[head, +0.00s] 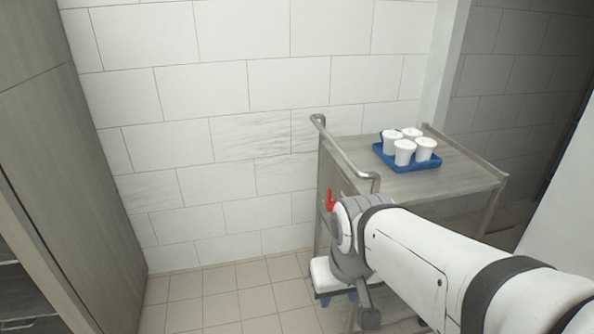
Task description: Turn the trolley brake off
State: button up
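The trolley (455,178) stands against the tiled wall at centre right, with a wood-look top and a metal push handle (345,158) at its left end. A red lever (331,200) sticks up on that left end, below the handle; I take it for the brake. My arm reaches in from the lower right, and its grey joint is in front of the trolley's left end, just right of and below the lever in the picture. My gripper's fingers cannot be made out clearly near the arm's lower end. The arm hides the lower trolley and part of the lever's mount.
A blue tray (433,166) with several white cups (404,147) stands on the trolley top. A wood-look cabinet (90,130) is at the left. The tiled floor (215,295) between cabinet and trolley is clear.

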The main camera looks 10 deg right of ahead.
aim_at(329, 205)
jog(key=i, duration=0.95)
jog(key=u, duration=0.05)
